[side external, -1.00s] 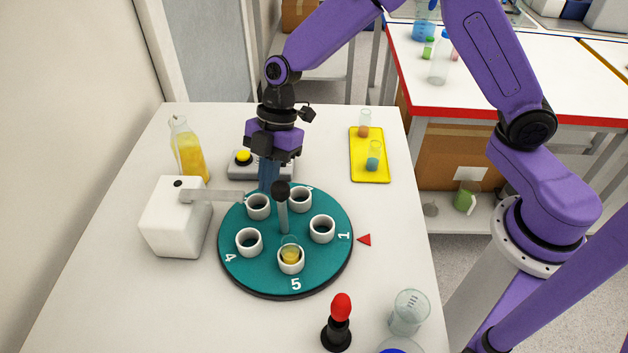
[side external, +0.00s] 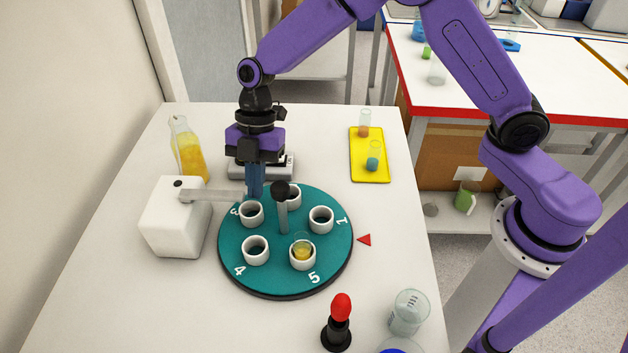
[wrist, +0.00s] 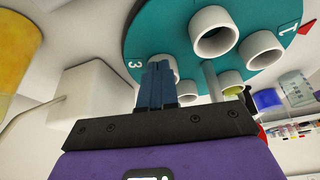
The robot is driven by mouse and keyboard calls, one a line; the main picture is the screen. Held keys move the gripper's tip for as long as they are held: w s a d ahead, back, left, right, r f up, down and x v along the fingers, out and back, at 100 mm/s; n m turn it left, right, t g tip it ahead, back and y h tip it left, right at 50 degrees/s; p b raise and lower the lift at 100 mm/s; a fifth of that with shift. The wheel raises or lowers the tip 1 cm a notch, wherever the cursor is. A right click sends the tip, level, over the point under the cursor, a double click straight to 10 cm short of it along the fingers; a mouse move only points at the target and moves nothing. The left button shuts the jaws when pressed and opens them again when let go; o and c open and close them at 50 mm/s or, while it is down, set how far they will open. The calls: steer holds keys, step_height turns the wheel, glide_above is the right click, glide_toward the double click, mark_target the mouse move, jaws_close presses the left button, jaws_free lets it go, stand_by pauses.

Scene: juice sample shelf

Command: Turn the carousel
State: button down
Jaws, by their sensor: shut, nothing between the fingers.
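The round teal carousel (side external: 272,280) lies on the white table, with white cup holders, printed numbers and a central post with a dark knob (side external: 280,188). The holder near number 5 (side external: 303,258) holds a small glass with yellow liquid. Number 1 lies up and left of the red triangle (side external: 365,240); number 5 is at the lower right. My gripper (side external: 255,194) is shut and empty, pointing down at the carousel's far-left edge, near number 3 and its holder. In the wrist view the closed fingers (wrist: 158,72) overlap that holder; I cannot tell whether they touch it.
A white box (side external: 170,228) with a grey arm reaches over the carousel's left edge. A yellow bottle (side external: 188,150), a grey button box (side external: 280,167) and a yellow tray (side external: 370,168) stand behind. A red-topped object (side external: 341,310) and a beaker (side external: 408,312) are in front.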

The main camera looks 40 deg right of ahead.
mark_target(243, 206)
steer(key=shift+s+a+n+g+h, duration=0.1)
steer(key=shift+a+n+g+h, duration=0.3)
steer(key=shift+a+n, duration=0.9)
steer(key=shift+s+a+n+g+h, duration=0.2)
steer(key=shift+a+n, duration=0.15)
steer(key=shift+n, duration=0.35)
steer(key=shift+s+a+n+g+h, duration=0.1)
steer(key=shift+a+n+h, duration=0.15)
steer(key=shift+n, duration=0.45)
steer(key=shift+s+a+n, duration=0.15)
steer(key=shift+a+n, duration=0.3)
steer(key=shift+n, duration=0.15)
